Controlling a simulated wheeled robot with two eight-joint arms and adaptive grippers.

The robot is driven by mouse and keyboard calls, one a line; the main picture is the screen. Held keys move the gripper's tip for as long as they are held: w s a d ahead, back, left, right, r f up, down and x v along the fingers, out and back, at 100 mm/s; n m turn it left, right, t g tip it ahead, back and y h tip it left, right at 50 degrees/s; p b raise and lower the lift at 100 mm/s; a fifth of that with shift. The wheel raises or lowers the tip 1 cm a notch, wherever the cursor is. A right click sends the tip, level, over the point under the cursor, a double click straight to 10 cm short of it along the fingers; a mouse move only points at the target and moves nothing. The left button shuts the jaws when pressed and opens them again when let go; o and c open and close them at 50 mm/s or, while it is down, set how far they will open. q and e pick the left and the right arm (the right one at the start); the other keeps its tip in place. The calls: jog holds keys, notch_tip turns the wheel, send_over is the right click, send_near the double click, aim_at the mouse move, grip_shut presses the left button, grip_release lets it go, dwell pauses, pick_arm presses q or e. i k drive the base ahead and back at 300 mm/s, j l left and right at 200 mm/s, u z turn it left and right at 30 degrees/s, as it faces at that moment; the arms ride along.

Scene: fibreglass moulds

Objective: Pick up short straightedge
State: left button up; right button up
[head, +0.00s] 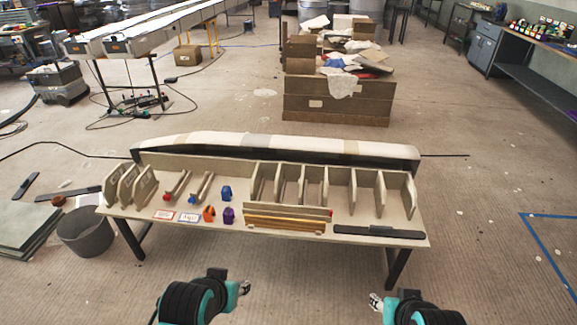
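A flat black bar (380,231) lies near the front right edge of the workbench (180,224); I cannot tell for sure whether it is the short straightedge. Left of it, several long thin strips (285,224), reddish, yellow and brown, lie side by side near the front edge. My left gripper (246,287) is low in the view, in front of the bench and apart from it. My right gripper (374,300) is also in front of the bench, below the black bar and apart from it. Both look empty; their finger gaps are too small to read.
Upright wooden ribs (320,186) stand on the bench, before a long pale mould (270,147). Small blue, orange and purple items (228,214) and labelled cards sit left of the strips. A grey bin (84,235) stands at left. The floor before the bench is clear.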

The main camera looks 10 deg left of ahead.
aim_at(373, 230)
jog(key=i+l+z, duration=0.15)
jog(key=i+z, duration=1)
jog(key=k, duration=0.05)
